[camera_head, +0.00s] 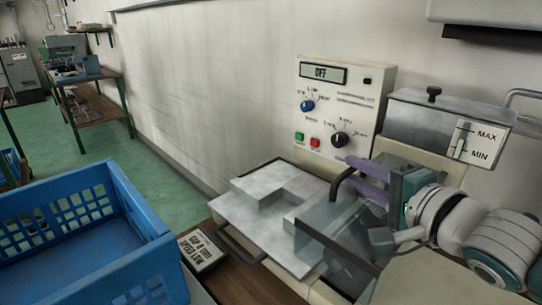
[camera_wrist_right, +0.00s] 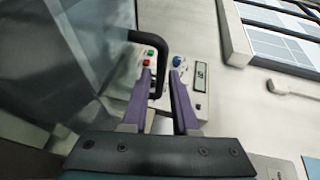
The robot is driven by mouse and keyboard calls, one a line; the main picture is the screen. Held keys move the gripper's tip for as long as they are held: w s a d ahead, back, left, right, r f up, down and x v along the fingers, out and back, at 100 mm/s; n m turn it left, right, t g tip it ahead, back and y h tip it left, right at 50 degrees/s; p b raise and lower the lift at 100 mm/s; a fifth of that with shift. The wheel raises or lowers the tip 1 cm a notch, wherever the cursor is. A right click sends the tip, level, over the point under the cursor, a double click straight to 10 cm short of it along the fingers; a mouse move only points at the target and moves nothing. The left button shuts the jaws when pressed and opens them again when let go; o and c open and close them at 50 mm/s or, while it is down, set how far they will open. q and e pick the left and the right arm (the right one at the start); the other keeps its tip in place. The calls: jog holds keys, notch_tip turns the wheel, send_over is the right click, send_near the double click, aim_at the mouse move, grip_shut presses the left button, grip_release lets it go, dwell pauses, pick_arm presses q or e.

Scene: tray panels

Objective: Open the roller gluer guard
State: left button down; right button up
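The roller gluer guard (camera_head: 335,218) is a see-through grey cover, lowered over the roller area of the machine. Its bent black handle (camera_head: 341,184) sticks up at the back. My right gripper (camera_head: 354,172) has purple fingers and is at the handle from the right. In the right wrist view, the handle (camera_wrist_right: 161,60) lies between the fingers of the right gripper (camera_wrist_right: 162,72), with a visible gap by the right-hand finger. The guard (camera_wrist_right: 85,45) fills the left of that view. My right arm hides part of the machine. My left gripper is not in view.
A control panel (camera_head: 318,122) reading OFF stands behind, with knobs and red and green buttons. A glue tank (camera_head: 425,118) marked MAX and MIN is at the back right. A blue crate (camera_head: 150,255) and a small sign (camera_head: 201,250) are left of the metal plate (camera_head: 240,213).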

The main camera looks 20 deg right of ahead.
jog(key=shift+w+f, duration=0.2)
jog(key=shift+w, duration=0.8)
grip_shut()
dwell(0.8)
